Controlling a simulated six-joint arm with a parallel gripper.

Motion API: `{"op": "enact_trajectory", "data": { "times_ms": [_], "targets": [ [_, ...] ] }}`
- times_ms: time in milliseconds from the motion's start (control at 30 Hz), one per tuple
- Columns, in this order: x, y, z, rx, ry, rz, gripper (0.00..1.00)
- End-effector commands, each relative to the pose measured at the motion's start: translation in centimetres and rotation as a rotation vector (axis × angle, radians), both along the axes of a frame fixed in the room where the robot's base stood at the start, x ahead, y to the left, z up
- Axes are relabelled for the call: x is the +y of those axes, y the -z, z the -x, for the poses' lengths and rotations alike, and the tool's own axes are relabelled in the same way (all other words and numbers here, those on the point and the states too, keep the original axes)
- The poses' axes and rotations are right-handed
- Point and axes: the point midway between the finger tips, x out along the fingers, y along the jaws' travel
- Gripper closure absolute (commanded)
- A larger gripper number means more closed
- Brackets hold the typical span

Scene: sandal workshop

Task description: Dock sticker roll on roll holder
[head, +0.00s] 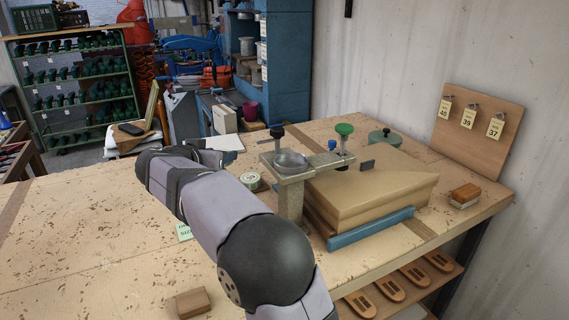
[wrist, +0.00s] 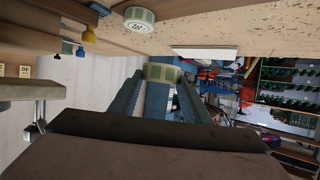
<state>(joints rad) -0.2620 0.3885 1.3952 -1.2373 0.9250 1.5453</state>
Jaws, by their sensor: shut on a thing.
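My gripper (wrist: 160,86) is shut on a sticker roll (wrist: 162,72), a short pale cylinder with green bands, which shows between the fingertips in the wrist view. In the head view my gripper (head: 214,157) is mostly hidden behind my own arm, and the held roll cannot be made out there. A second round piece, pale and green with a dark centre (head: 250,181), sits on the bench beside the metal fixture; a similar one shows in the wrist view (wrist: 139,18). I cannot identify the roll holder with certainty.
A metal fixture (head: 291,179) with a round dish and knobs stands right of my gripper, beside a tan block (head: 372,190) with a blue edge. A hook board (head: 480,130) leans on the wall. A wooden block (head: 192,303) lies in front. The bench's left side is clear.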

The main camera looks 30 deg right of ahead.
Motion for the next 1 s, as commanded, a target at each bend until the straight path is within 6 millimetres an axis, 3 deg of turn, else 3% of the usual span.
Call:
{"op": "enact_trajectory", "data": {
  "times_ms": [667,833,1000],
  "targets": [
    [0.0,-0.6,0.0,-0.001,0.0,0.001,0.79],
    [-0.2,-3.1,0.1,-0.002,0.003,0.0,0.79],
    [-0.7,-9.2,0.8,-0.007,0.008,-0.001,0.79]
  ]
}}
